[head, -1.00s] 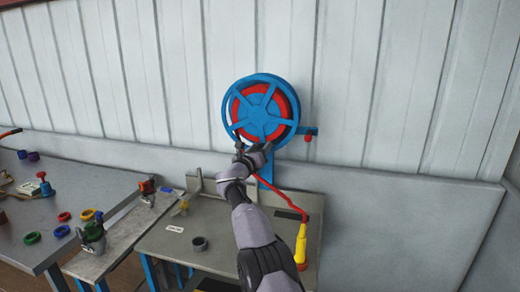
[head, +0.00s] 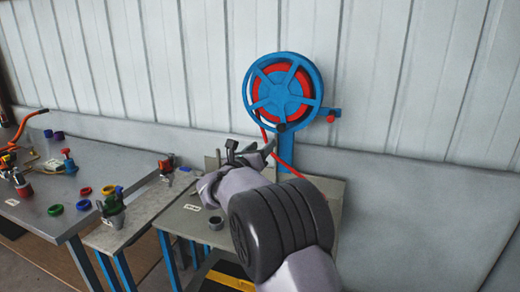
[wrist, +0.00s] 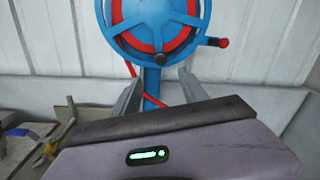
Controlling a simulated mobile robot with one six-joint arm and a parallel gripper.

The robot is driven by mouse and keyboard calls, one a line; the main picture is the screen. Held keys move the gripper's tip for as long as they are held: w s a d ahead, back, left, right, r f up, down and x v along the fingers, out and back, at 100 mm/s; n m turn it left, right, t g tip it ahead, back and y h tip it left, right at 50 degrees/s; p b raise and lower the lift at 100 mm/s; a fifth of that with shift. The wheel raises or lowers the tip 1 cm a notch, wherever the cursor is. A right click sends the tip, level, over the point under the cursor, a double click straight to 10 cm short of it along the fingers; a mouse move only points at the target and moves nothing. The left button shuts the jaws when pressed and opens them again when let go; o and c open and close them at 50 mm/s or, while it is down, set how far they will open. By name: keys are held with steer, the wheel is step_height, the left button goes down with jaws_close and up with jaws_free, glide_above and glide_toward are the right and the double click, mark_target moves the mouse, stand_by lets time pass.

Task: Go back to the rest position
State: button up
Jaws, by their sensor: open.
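My gripper (head: 252,152) is open and empty in the head view, in front of and below the blue hose reel. In the wrist view its two fingers (wrist: 157,92) stand apart, with the reel's blue post showing between them. The blue reel (head: 283,60) with red hose stands against the wall, and it also shows in the wrist view (wrist: 155,30). My arm covers much of the grey bench under the reel.
A grey table (head: 30,205) at the left holds coloured rings and fittings. A narrow grey bench (head: 115,236) with small valve parts stands beside it. A dark ring (head: 216,223) sits on the bench under the reel (head: 190,228). The floor at the right is clear.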

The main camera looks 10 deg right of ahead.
steer(key=shift+s+a, duration=0.25)
steer(key=shift+s, duration=0.05)
